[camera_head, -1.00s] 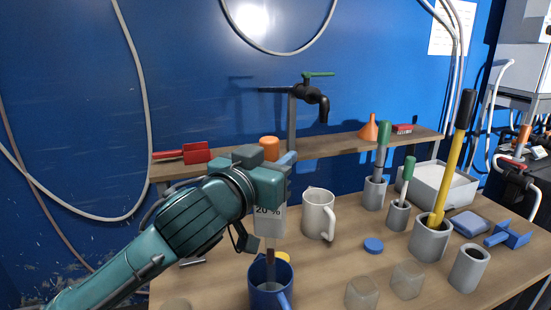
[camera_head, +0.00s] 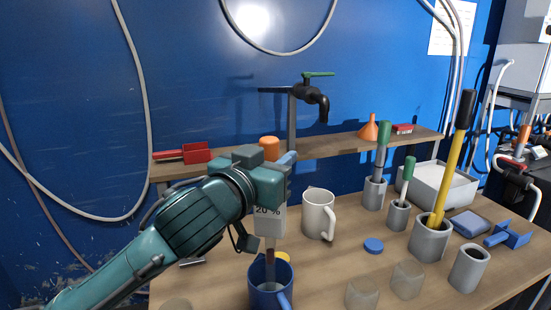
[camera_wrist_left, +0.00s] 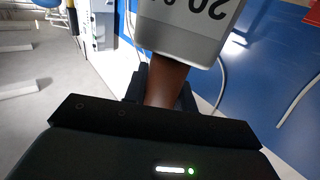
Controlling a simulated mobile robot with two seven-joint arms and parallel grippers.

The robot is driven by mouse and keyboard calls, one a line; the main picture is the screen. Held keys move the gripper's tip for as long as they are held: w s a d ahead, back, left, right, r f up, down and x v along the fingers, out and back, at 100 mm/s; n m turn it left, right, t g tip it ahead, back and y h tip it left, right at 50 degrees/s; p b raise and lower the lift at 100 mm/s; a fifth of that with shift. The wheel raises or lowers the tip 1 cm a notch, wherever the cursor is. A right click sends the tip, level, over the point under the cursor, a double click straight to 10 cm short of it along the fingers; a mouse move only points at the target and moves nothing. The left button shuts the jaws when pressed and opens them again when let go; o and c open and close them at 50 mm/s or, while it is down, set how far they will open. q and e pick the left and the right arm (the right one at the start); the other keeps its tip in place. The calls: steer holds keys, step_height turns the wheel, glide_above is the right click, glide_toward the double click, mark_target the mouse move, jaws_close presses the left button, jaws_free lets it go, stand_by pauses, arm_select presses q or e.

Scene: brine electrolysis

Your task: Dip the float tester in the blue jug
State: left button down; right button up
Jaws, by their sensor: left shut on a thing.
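My left gripper (camera_head: 272,185) is shut on the float tester. The float tester (camera_head: 269,222) has a pale block marked "20 %" and a thin stem reaching down. It hangs about upright, with its stem's lower end inside the mouth of the blue jug (camera_head: 268,299). The jug's inside and the stem's tip are hidden. In the left wrist view the tester's brown grip (camera_wrist_left: 166,82) sits between the dark fingers, with the marked block (camera_wrist_left: 188,28) beyond it. My right gripper is not in view.
A white mug (camera_head: 316,215) stands close right of the tester. A blue disc (camera_head: 373,245), two clear cups (camera_head: 362,294) and grey holders (camera_head: 430,240) with handled tools stand further right. A raised shelf (camera_head: 345,146) with a tap (camera_head: 312,94) runs behind.

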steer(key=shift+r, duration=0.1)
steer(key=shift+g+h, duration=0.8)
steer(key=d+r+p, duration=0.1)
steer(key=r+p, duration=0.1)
steer(key=p, duration=0.4)
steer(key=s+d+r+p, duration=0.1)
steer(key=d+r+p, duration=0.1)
steer(key=p, duration=0.4)
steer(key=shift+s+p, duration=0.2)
steer(key=shift+p, duration=0.15)
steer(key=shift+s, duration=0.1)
